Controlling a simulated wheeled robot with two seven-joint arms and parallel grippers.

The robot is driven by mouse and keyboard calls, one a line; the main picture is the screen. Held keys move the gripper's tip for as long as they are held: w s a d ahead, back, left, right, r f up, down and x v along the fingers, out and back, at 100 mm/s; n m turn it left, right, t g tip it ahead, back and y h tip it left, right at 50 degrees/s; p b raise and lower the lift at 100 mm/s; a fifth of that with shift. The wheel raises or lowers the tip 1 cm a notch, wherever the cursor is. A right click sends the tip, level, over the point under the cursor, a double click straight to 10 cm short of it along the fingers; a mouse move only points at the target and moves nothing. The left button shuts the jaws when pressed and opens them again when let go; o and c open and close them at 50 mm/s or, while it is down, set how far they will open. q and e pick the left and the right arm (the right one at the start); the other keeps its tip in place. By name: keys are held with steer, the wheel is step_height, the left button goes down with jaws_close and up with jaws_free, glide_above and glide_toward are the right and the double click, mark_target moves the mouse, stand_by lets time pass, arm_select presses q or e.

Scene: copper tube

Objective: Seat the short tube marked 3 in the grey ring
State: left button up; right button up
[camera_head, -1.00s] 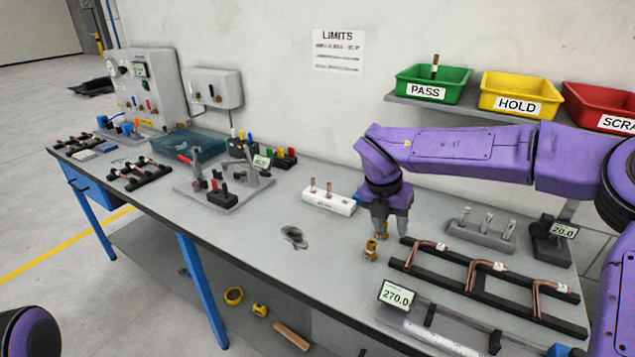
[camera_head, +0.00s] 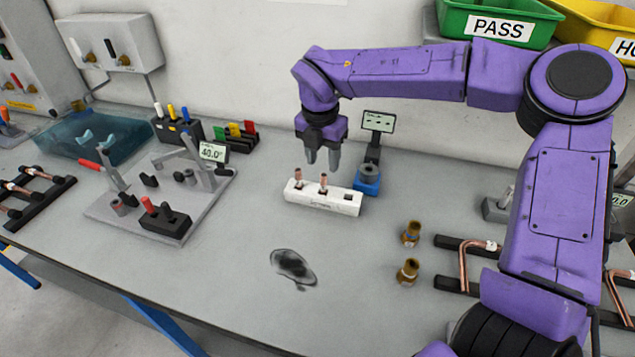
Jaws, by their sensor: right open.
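A white block (camera_head: 335,204) holds two short copper tubes upright, a left one (camera_head: 298,177) and a middle one (camera_head: 323,182). Its right hole looks dark and empty. I cannot read a number on either tube. A small blue stand (camera_head: 368,186) behind the block's right end carries what looks like a grey ring (camera_head: 368,171) on top. My right gripper (camera_head: 323,161) points down with open, empty fingers just above and behind the middle tube. I cannot tell whether it touches that tube. My left gripper is out of view.
A small display (camera_head: 378,121) stands behind the blue stand. Two brass fittings (camera_head: 409,271) stand front right, near a black rack (camera_head: 457,284) with bent copper tubes. A grey bending fixture (camera_head: 130,219) stands left. A dark oval patch (camera_head: 293,267) marks the otherwise clear front bench.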

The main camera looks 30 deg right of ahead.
mark_target(324, 175)
steer(key=f, duration=0.2)
steer(key=f+p, duration=0.1)
steer(key=f, duration=0.1)
steer(key=f+p, duration=0.1)
steer(key=f, duration=0.1)
steer(key=shift+w+d+f, duration=0.15)
steer(key=shift+w+f, duration=0.05)
steer(key=shift+w, duration=0.05)
steer(key=shift+f, duration=0.15)
steer(key=shift+s, duration=0.4)
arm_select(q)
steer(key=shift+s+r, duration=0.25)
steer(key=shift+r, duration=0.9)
arm_select(e)
steer(key=shift+w, duration=0.15)
jaws_close()
